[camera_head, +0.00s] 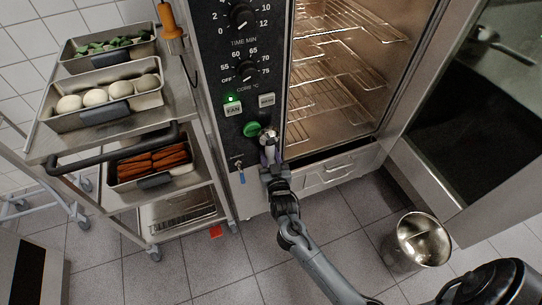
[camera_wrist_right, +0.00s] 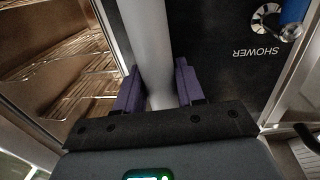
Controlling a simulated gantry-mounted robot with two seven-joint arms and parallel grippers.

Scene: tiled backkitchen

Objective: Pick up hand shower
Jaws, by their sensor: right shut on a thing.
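The hand shower shows in the right wrist view as a smooth grey cylinder (camera_wrist_right: 149,35) between my purple fingers. In the head view its silvery top (camera_head: 267,137) shows at the lower right of the oven's control panel, beside a green knob. My right gripper (camera_head: 269,157) is shut on the hand shower, and the fingers (camera_wrist_right: 158,86) lie on both sides of it. The gripper hides its lower part. A panel marked SHOWER with a blue-handled valve (camera_wrist_right: 289,30) is to the right in the wrist view. My left gripper is not in view.
The oven's open chamber with wire racks (camera_head: 345,85) is right of the gripper, its open door (camera_head: 465,100) farther right. A metal bucket (camera_head: 422,240) stands on the floor. A trolley (camera_head: 180,95) with food pans is at the left.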

